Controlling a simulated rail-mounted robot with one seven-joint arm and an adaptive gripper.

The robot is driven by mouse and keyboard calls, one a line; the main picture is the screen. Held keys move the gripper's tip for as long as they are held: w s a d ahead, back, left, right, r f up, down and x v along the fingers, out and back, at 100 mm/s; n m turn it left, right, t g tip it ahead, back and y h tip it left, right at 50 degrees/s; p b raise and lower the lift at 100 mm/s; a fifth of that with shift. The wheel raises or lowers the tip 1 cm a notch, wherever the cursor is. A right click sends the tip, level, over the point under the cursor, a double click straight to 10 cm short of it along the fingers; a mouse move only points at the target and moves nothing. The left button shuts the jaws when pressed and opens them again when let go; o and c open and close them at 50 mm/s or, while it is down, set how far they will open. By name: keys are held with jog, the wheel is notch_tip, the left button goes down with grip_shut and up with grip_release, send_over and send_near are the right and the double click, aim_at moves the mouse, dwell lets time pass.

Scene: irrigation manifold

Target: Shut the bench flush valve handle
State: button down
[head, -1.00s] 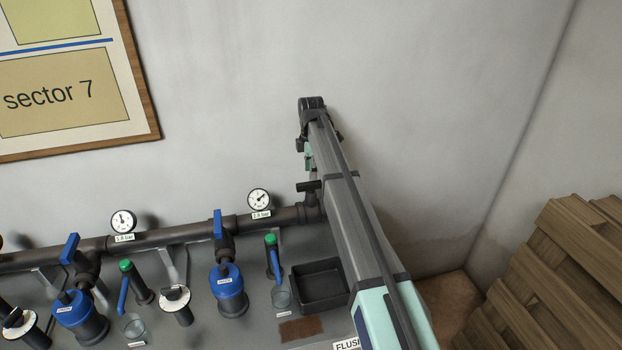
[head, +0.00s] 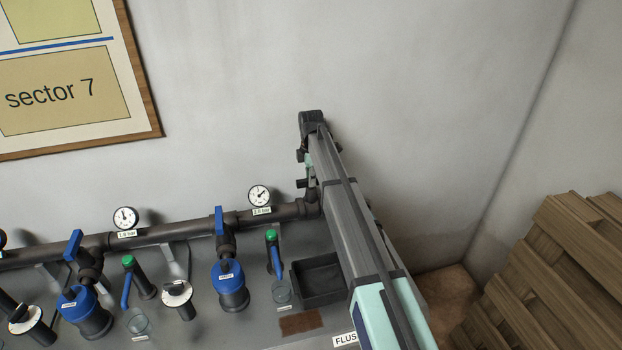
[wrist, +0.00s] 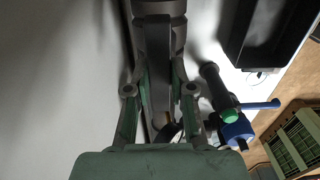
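The bench flush valve's dark handle (head: 302,183) shows in the head view at the right end of the pipe, partly covered by my arm. In the wrist view a dark grey bar (wrist: 158,65), apparently this handle, runs between my fingers. My gripper (wrist: 160,75) has its fingers apart, one on each side of the bar. I cannot make out firm contact on either side. In the head view my gripper (head: 307,165) hangs just above the handle, mostly hidden by my arm. The FLUSH label (head: 345,339) is partly covered by my arm.
A black tray (head: 318,281) stands just left of my arm. A green-topped post with a blue lever (head: 272,252), a blue-capped filter (head: 229,285) and a pressure gauge (head: 259,195) are further left. Wooden pallets (head: 560,270) stand at right. The wall is close behind.

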jog(key=shift+m, duration=0.4)
jog(key=m+b, duration=0.2)
jog(key=m, duration=0.1)
jog(key=shift+f+m, duration=0.1)
jog(key=shift+m, duration=0.3)
jog(key=m+b, duration=0.1)
jog(key=m, duration=0.3)
jog(key=shift+m, duration=0.3)
jog(key=m+b, duration=0.1)
jog(key=m, duration=0.7)
jog(key=shift+m, duration=0.3)
jog(key=shift+b, duration=0.3)
jog(key=c, duration=1)
grip_release()
